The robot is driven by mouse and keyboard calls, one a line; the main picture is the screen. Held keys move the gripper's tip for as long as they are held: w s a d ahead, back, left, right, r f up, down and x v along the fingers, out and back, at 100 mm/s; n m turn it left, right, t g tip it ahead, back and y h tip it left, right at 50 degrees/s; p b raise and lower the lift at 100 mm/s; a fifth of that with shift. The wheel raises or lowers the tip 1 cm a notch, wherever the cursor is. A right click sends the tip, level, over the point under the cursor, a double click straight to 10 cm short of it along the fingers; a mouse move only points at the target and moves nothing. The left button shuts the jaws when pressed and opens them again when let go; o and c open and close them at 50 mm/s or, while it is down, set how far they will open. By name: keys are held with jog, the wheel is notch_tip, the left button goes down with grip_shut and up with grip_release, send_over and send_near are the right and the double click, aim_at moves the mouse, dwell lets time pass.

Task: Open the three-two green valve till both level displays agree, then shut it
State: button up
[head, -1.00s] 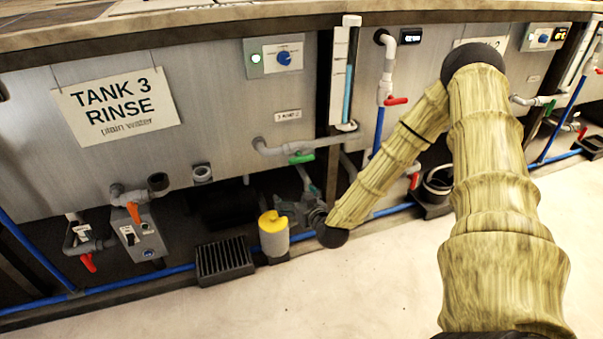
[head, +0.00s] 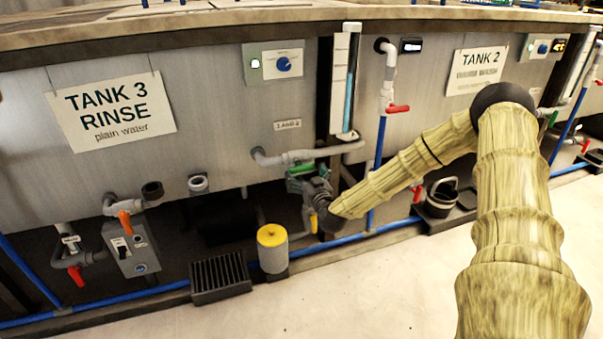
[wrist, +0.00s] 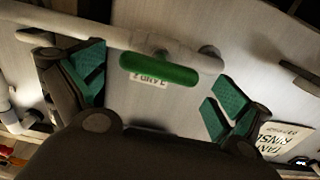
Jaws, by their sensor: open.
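The green valve handle (wrist: 160,68) lies along a grey pipe (wrist: 120,38) beside an upside-down "3 AND 2" label (wrist: 148,80) in the wrist view. My gripper (wrist: 157,92) is open, with a green-padded finger on each side of the handle and a visible gap to both. In the head view my gripper (head: 305,180) is under the "3 AND 2" label (head: 287,124) at the pipe and largely covers the handle. A small dark display (head: 411,45) is lit at the top of tank 2; its digits are unreadable. I cannot pick out a matching display for tank 3.
A sight tube (head: 348,90) with blue liquid stands between the tanks. A red-handled tap (head: 397,108) is to the right. A yellow-topped canister (head: 272,245), a black grate (head: 220,278) and a black bucket (head: 440,195) stand below. The pale floor in front is clear.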

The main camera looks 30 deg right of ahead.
aim_at(303, 171)
jog(key=shift+b+x, duration=0.35)
jog(key=shift+x, duration=1.45)
jog(key=c, duration=0.8)
